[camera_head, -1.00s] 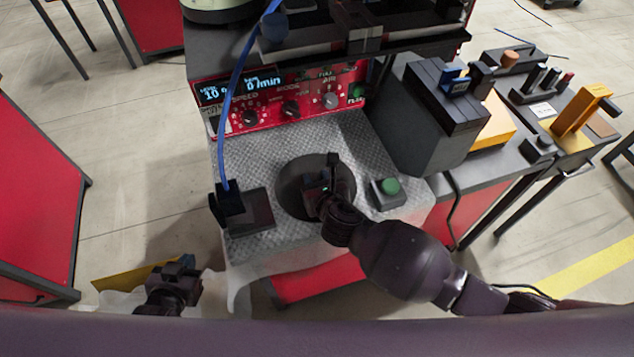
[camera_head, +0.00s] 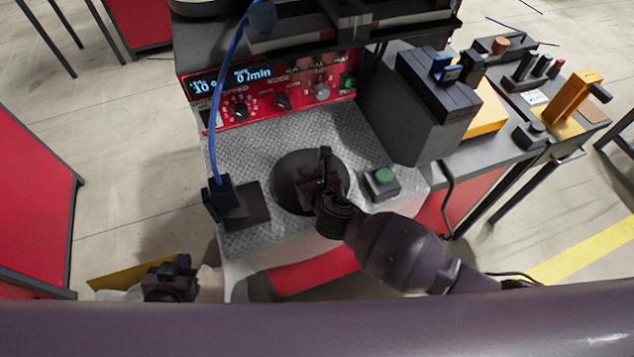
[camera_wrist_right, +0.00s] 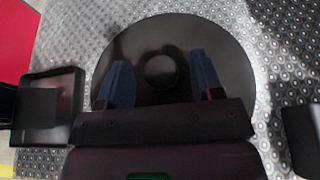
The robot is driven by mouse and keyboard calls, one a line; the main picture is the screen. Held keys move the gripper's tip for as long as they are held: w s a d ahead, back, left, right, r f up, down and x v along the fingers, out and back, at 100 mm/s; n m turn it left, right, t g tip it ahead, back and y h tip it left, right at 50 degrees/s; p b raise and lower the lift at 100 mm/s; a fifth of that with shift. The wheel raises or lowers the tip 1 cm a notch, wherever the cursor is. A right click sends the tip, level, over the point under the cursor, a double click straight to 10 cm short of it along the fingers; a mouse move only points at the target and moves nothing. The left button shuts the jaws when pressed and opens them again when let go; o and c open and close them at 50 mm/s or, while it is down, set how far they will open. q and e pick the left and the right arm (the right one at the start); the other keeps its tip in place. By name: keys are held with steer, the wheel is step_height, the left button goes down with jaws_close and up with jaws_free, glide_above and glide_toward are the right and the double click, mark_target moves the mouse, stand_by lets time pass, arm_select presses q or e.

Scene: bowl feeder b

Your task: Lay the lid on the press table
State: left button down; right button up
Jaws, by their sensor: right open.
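The lid (camera_head: 285,190) is a dark round disc lying on the grey patterned press table (camera_head: 265,145). In the right wrist view the lid (camera_wrist_right: 215,60) shows a round knob (camera_wrist_right: 160,71) at its middle. My right gripper (camera_head: 318,172) is over the lid; its two blue-grey fingers (camera_wrist_right: 160,85) are spread apart on either side of the knob in the picture, with nothing between them touching. My left gripper (camera_head: 172,272) is at the lower left, away from the press table; its fingers are too small and dark to read.
A black block with a blue cable (camera_head: 222,195) stands left of the lid. A green button box (camera_head: 382,182) is to its right. The red control panel (camera_head: 270,92) stands behind, and a dark grey housing (camera_head: 412,120) is at the right. Bare table lies between lid and panel.

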steer(key=p+v, duration=0.1)
steer(key=v, duration=1.1)
steer(key=s+d+f+n+h, duration=0.1)
steer(key=s+d+n, duration=0.2)
steer(key=d+n, duration=0.5)
steer(key=s+d+f+n+h, duration=0.2)
steer(key=d+n, duration=0.6)
steer(key=n, duration=0.6)
steer(key=s+d+f+n+g+h, duration=0.1)
steer(key=s+d+n, duration=0.3)
steer(key=d+n, duration=0.4)
steer(key=f+n, duration=0.1)
steer(key=n, duration=0.2)
steer(key=shift+d+f, duration=0.1)
